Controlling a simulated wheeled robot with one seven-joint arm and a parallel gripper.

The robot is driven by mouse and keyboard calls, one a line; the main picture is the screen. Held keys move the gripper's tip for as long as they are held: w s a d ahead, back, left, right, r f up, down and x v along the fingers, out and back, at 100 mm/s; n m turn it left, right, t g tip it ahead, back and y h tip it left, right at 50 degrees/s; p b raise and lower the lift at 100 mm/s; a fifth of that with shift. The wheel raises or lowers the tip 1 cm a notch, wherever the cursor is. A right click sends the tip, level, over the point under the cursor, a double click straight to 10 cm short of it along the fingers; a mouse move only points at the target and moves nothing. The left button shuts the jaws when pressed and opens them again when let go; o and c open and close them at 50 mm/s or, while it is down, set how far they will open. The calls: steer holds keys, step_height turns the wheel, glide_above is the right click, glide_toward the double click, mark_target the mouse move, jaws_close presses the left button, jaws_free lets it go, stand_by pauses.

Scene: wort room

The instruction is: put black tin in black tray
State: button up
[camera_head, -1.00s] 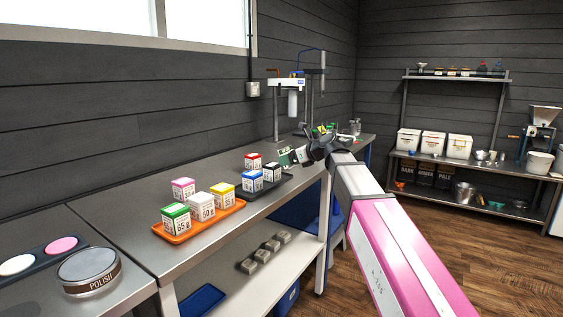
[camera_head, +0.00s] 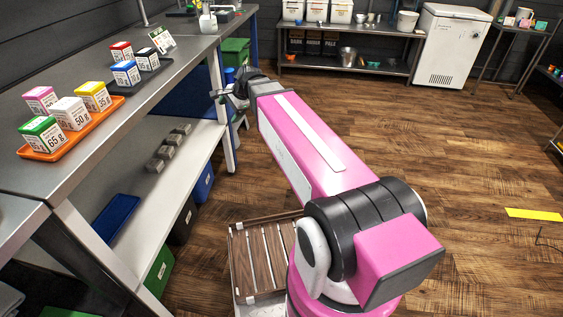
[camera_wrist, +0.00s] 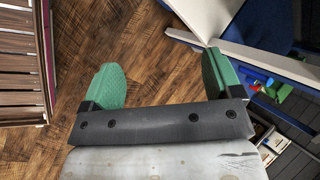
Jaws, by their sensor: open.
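The black tin (camera_head: 148,60), white with a black lid, stands upright at the right end of a group on the steel bench in the head view. It appears to be on the black tray (camera_head: 131,87), a low dark tray that also carries a red-lidded and a blue-lidded tin. My gripper (camera_head: 214,97) is off the bench's front edge, to the right of and lower than the tray. In the wrist view its green fingers (camera_wrist: 164,82) are spread, with nothing between them and wooden floor beyond. Neither tin nor tray shows in the wrist view.
An orange tray (camera_head: 62,148) with several coloured-lid tins stands nearer on the bench. A small card (camera_head: 162,40) stands behind the black tin. A lower shelf (camera_head: 165,190) holds grey blocks and a blue tray.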

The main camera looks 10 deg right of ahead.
steer(key=s+d+f+n+g+h, duration=0.3)
steer(key=s+d+f+n+h, duration=0.2)
steer(key=s+d+f+n, duration=0.6)
steer(key=s+d+f, duration=0.4)
steer(key=d+f, duration=0.2)
steer(key=shift+f+n+h, duration=0.15)
steer(key=shift+n+h, duration=0.15)
steer(key=shift+s+a, duration=0.1)
